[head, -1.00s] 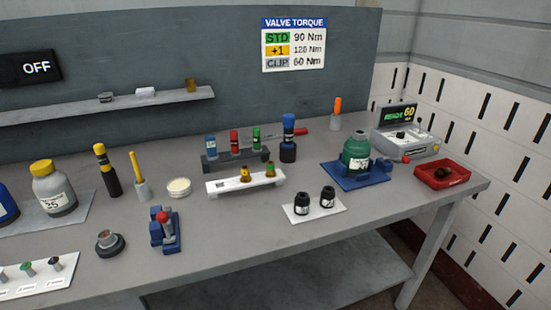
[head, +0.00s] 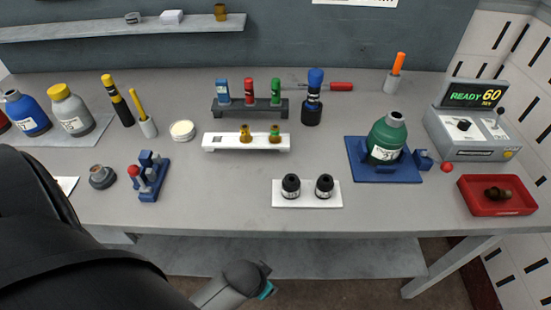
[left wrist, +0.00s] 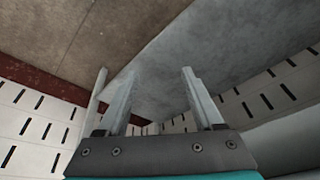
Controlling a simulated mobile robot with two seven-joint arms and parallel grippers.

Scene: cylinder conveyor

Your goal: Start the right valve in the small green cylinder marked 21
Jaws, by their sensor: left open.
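Two brass valves, one with yellow (head: 245,133) and one with green (head: 275,133), stand in a white rack (head: 215,148) at mid-table. A dark brown fitting (head: 497,194) lies in a red tray (head: 525,208) at the far right. My left gripper (left wrist: 157,85) is open and empty in the left wrist view, facing floor and wall. My right gripper is not in view.
A torque unit (head: 470,148) reads READY 60. A small red-knobbed blue fixture (head: 150,178) is front left.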

